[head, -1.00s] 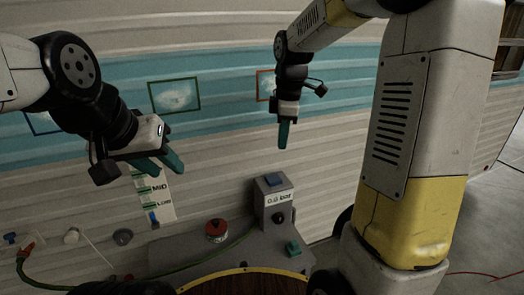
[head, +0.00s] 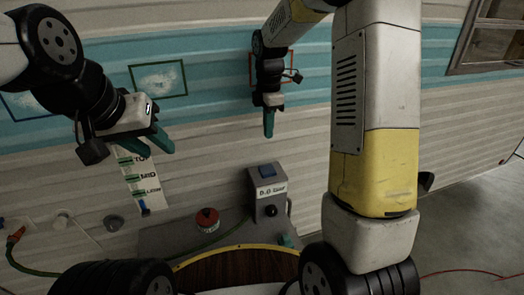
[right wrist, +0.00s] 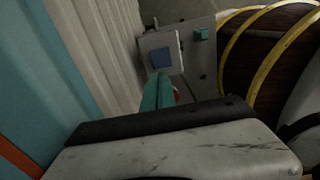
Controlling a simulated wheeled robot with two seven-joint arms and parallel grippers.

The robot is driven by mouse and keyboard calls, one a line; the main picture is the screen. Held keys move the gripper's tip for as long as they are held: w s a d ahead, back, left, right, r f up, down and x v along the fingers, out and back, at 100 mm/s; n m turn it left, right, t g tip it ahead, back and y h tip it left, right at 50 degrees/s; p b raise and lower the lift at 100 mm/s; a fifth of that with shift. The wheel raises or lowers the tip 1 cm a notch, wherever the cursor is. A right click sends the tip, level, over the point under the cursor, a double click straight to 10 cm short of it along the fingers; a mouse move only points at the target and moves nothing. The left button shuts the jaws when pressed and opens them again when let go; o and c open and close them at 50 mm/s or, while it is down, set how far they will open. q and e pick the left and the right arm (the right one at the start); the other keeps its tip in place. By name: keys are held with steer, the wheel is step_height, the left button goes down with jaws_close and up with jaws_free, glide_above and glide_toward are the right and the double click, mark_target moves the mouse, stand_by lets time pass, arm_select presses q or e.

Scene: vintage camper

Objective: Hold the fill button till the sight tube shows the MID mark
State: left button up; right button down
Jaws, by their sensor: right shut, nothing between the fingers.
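A grey box (head: 270,211) with a blue button (head: 267,171) on top and a small display on its front stands on the grey bench. The display seems to read 0.0 bar. The sight tube's white scale (head: 145,189) with TOP, MID and LOW marks is on the wall at left; blue shows near its bottom, below LOW. My left gripper (head: 152,143) is open in front of the scale's top, partly covering it. My right gripper (head: 268,124) is shut and empty above the blue button, apart from it. In the right wrist view its fingers (right wrist: 158,92) point toward the blue button (right wrist: 163,57).
A red knob (head: 206,219) sits on the bench left of the box. A teal block (head: 287,241) is right of the box, also in the right wrist view (right wrist: 201,34). A green hose (head: 36,271) runs along the left.

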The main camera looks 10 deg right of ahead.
mark_target(268, 169)
step_height(268, 169, down, 13)
steer(key=shift+r, duration=0.2)
stand_by(0.3)
steer(key=shift+f, duration=0.1)
